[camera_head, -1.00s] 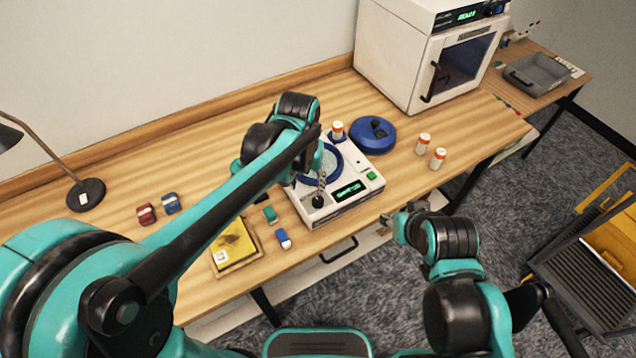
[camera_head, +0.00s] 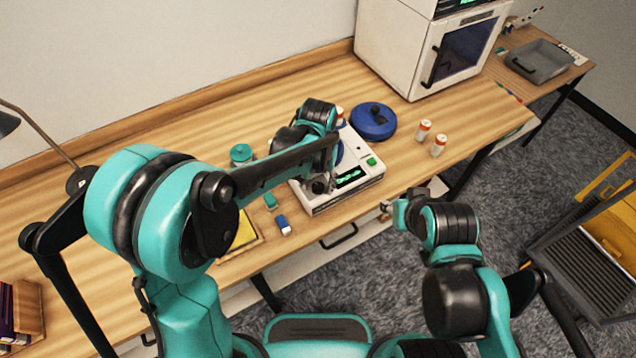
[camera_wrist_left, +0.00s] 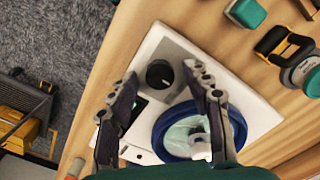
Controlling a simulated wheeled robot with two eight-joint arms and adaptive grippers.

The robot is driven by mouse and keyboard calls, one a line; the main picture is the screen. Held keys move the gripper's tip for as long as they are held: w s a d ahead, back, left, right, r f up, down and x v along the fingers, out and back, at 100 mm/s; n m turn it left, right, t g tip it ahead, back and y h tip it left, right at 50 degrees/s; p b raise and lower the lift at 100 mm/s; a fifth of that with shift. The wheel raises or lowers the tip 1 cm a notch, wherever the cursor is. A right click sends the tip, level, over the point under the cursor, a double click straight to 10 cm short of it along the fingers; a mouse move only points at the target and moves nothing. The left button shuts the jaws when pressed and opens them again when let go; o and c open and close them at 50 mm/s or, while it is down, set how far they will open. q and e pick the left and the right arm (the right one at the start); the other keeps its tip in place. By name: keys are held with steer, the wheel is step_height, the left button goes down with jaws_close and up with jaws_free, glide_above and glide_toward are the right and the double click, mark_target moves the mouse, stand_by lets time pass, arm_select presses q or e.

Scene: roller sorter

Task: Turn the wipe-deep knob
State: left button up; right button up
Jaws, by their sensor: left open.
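The white roller machine (camera_head: 371,181) sits on the wooden table, with a green-lit display and a green button on its front. In the left wrist view its black knob (camera_wrist_left: 159,73) shows on a dark panel at the machine's corner. My left gripper (camera_wrist_left: 165,87) is open, its fingers on either side of the knob in that view; I cannot tell how far above it they are. In the head view the left gripper (camera_head: 322,186) is over the machine's near left corner and hides the knob. My right gripper (camera_head: 388,207) is off the table's front edge; its jaws are too small to read.
A blue round lid (camera_head: 373,121) lies behind the machine, with two white-and-orange bottles (camera_head: 424,131) to its right. A white oven (camera_head: 426,55) stands at the back. A blue-and-white block (camera_head: 284,225) and a green one (camera_head: 270,202) lie left of the machine.

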arm_select(q)
jaws_close()
steer(key=m, duration=0.4)
steer(key=shift+m, duration=2.4)
